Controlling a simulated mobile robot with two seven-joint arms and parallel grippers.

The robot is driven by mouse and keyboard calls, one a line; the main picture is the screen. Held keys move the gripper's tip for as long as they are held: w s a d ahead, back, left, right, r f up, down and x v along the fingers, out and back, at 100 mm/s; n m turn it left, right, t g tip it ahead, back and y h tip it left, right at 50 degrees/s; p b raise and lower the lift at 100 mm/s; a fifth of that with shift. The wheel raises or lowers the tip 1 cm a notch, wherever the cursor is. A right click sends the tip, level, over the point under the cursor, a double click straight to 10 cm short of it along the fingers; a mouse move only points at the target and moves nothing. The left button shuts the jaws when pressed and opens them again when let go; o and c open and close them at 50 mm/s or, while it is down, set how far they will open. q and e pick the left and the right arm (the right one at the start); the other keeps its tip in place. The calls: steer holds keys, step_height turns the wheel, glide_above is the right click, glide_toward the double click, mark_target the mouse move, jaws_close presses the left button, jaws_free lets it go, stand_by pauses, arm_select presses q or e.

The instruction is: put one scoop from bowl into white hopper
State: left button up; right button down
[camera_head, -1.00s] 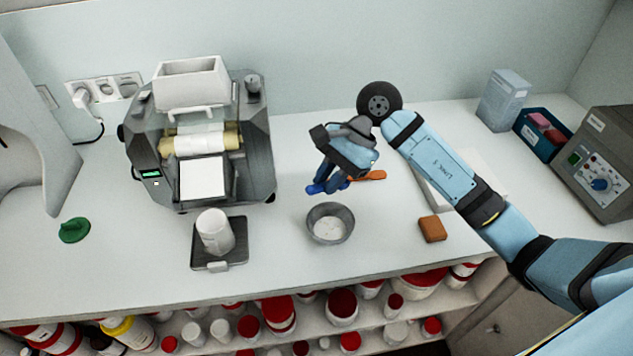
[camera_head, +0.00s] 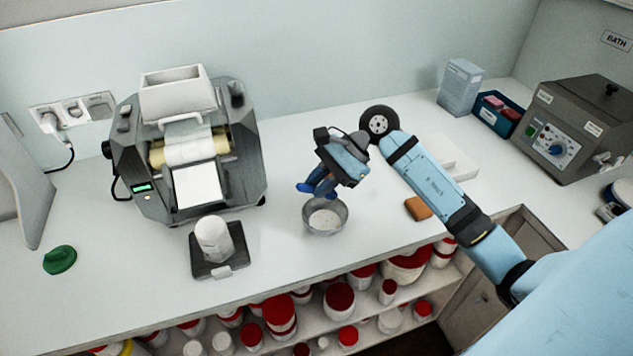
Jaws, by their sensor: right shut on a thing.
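The grey metal bowl (camera_head: 340,219) with pale powder in it stands on the counter right of the mill. My right gripper (camera_head: 314,190) is just above and behind its rim, fingers pointing down and left, shut on the scoop. The scoop is hidden by the fingers, so I cannot tell if it carries powder. The white hopper (camera_head: 178,97) sits on top of the dark mill (camera_head: 245,165), behind and left of the bowl. My left gripper is not in view.
A white jar (camera_head: 213,238) stands on a dark scale (camera_head: 233,262) left of the bowl. A green item (camera_head: 60,260) lies at the left. A brown block (camera_head: 417,208) lies right of the bowl. A control box (camera_head: 573,125) stands at the right. Counter between mill and bowl is clear.

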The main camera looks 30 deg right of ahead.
steer(key=shift+f+b, duration=0.3)
steer(key=shift+f, duration=1.25)
steer(key=shift+f+b, duration=0.3)
steer(key=shift+f, duration=0.2)
step_height(320, 180, down, 4)
steer(key=b, duration=0.4)
steer(key=shift+f+b, duration=0.3)
steer(key=shift+b, duration=0.15)
steer(key=shift+a, duration=0.1)
steer(key=shift+f, duration=0.1)
